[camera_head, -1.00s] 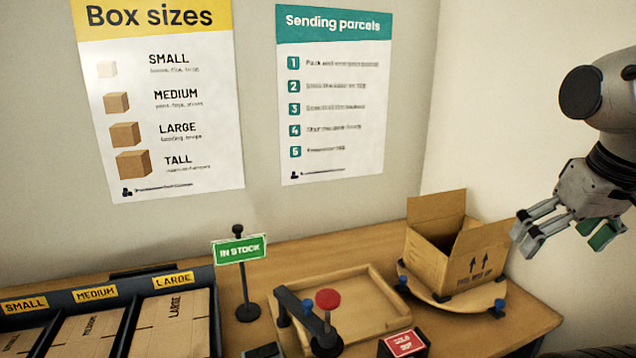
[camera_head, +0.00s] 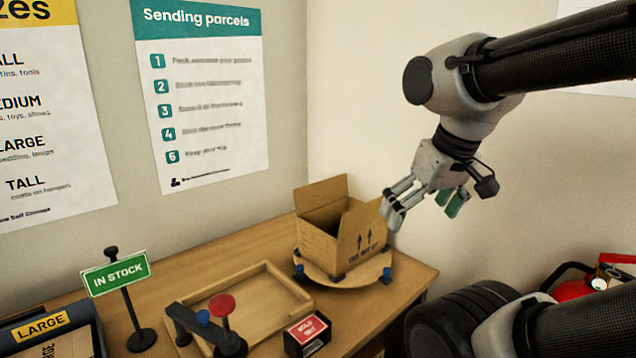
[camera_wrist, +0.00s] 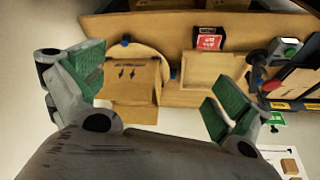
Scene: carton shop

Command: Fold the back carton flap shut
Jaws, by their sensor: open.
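The open brown carton (camera_head: 330,240) stands on a round wooden turntable (camera_head: 310,268) at the right end of the bench. Its back flap (camera_head: 320,193) stands up, tilted, along the far side. Another flap (camera_head: 363,222) stands up at the right side, above the wall with printed arrows. My gripper (camera_head: 424,208) is open and empty, to the right of the carton and a little above it, apart from it. In the wrist view the carton (camera_wrist: 132,82) lies between and beyond my green-padded fingers (camera_wrist: 152,90). The carton's inside is mostly hidden.
A shallow wooden tray (camera_head: 265,290) lies left of the carton, with a red-knobbed device (camera_head: 222,306) at its front. A red sign block (camera_head: 307,334) and an IN STOCK sign (camera_head: 116,273) stand nearby. Walls close the back and right.

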